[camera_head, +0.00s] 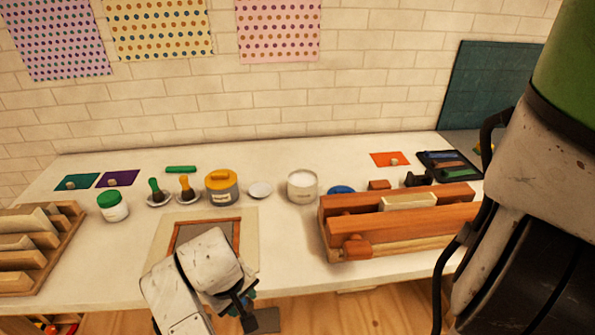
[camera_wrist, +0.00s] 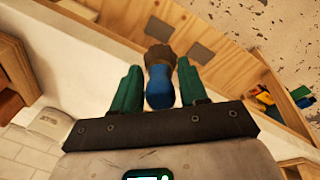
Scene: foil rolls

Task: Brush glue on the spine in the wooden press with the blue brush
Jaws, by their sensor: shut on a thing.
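My gripper (camera_wrist: 160,78) is shut on the blue brush (camera_wrist: 160,88), its blue handle between the green fingers and its brown bristles pointing away from the wrist. In the head view, my gripper (camera_head: 246,303) is low at the table's front edge, left of the wooden press and apart from it. The brush is mostly hidden there. The wooden press (camera_head: 350,226) lies at the right of the table with a pale block, its spine (camera_head: 408,201) up, between its beams. An open white pot (camera_head: 302,187) with white contents stands behind and left of the press.
A framed board (camera_head: 208,233) lies front centre. A wooden rack (camera_head: 38,245) stands left. Bare table separates board and press.

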